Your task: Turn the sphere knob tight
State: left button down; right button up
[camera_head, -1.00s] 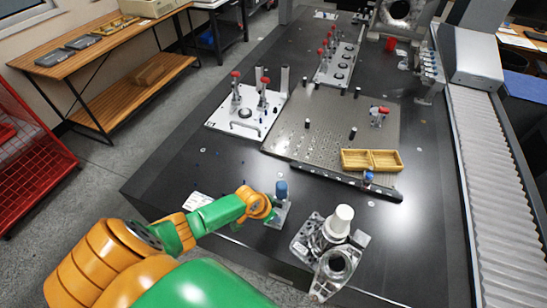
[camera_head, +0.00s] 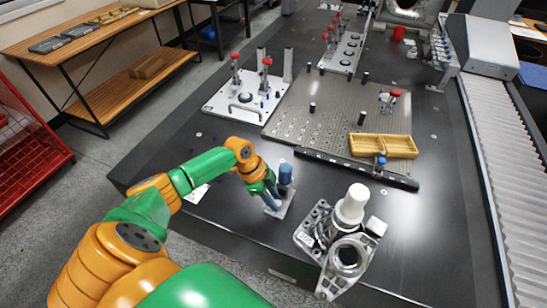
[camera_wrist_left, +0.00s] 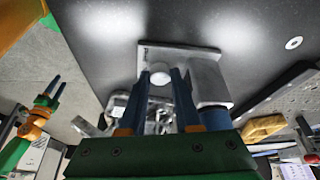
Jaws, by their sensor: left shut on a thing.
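The sphere knob (camera_wrist_left: 159,77) is a small pale ball beside a grey metal bracket (camera_wrist_left: 205,80) in the left wrist view. My left gripper (camera_wrist_left: 163,80) has its blue fingers on either side of the ball and is shut on it. In the head view my left gripper (camera_head: 272,197) reaches down beside the small stand (camera_head: 280,209) with the blue cylinder (camera_head: 286,174); its fingers hide the knob there. My right gripper (camera_wrist_left: 54,87) shows small at the left of the wrist view, its two fingers apart and empty.
A metal fixture with a white cap (camera_head: 352,203) stands to the right of the stand. Behind are a dark bar (camera_head: 340,166), a yellow tray (camera_head: 398,145) and a perforated plate (camera_head: 330,100). The black table is clear in front of the stand.

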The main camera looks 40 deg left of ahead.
pick_arm(q)
jog(key=shift+w+m+g+b, duration=0.1)
jog(key=shift+m+g+b, duration=0.3)
jog(key=shift+m+b, duration=0.55)
jog(key=c, duration=0.6)
grip_release()
